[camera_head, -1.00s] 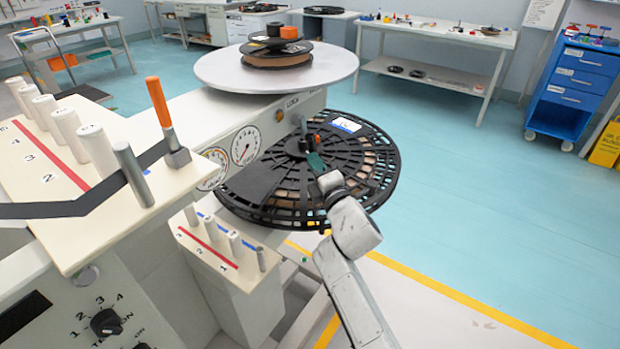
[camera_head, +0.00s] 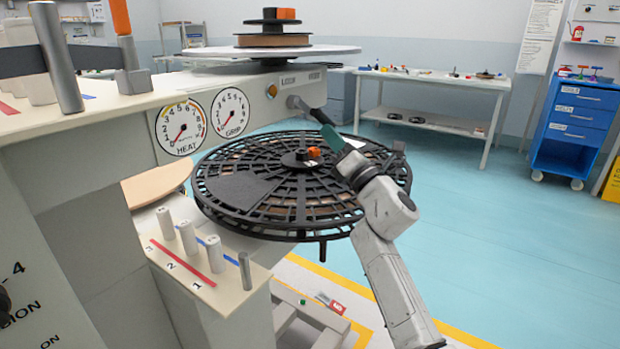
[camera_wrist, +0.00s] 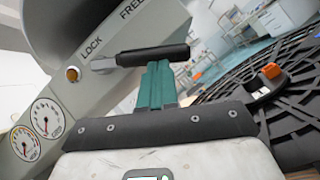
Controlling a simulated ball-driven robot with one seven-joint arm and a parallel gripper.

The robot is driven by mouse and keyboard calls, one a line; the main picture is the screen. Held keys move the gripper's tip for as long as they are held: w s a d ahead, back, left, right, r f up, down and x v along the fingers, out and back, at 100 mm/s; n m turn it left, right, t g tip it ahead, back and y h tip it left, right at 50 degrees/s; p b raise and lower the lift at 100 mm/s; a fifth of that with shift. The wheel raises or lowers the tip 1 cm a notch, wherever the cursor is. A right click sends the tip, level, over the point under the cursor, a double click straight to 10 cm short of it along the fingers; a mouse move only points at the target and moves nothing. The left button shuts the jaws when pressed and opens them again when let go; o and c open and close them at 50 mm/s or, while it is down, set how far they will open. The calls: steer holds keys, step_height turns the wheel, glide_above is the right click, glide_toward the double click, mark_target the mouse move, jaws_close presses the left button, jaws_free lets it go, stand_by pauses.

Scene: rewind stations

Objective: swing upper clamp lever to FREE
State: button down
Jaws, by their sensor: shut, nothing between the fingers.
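The upper clamp lever (camera_head: 320,117) has a grey pivot on the machine's side panel under the upper turntable. Its black handle (camera_wrist: 153,55) sticks out to the right of the pivot in the wrist view. The words LOCK (camera_wrist: 91,48) and FREE (camera_wrist: 132,9) are printed on the panel above it; I cannot tell which one the lever points to. My gripper (camera_head: 332,134) has green fingers, shut and empty. In the wrist view the fingertips (camera_wrist: 158,66) are right at the handle's underside, seemingly touching or very close; the handle is not between them.
A black slotted reel (camera_head: 235,190) with an orange-topped hub (camera_head: 313,152) lies just below my gripper. The upper turntable (camera_head: 215,54) overhangs the lever. Two gauges (camera_head: 181,128) are left of the lever. Numbered posts (camera_head: 188,238) stand lower left.

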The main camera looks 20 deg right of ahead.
steer(key=shift+w+d+r+n+y+b, duration=0.25)
steer(key=shift+d+r+n+y+b, duration=0.15)
steer(key=shift+n+b, duration=0.35)
steer(key=shift+w+d+r+n+y+b, duration=0.25)
steer(key=shift+r+n+y+b, duration=0.2)
steer(key=shift+b, duration=0.45)
steer(key=shift+f, duration=0.1)
steer(key=v, duration=0.4)
steer(key=f+v, duration=0.1)
steer(key=v, duration=0.3)
steer(key=w+a+f+v, duration=0.1)
steer(key=v, duration=0.3)
steer(key=shift+s+d+f+b, duration=0.1)
steer(key=shift+s+f+b, duration=0.2)
steer(key=shift+f, duration=0.05)
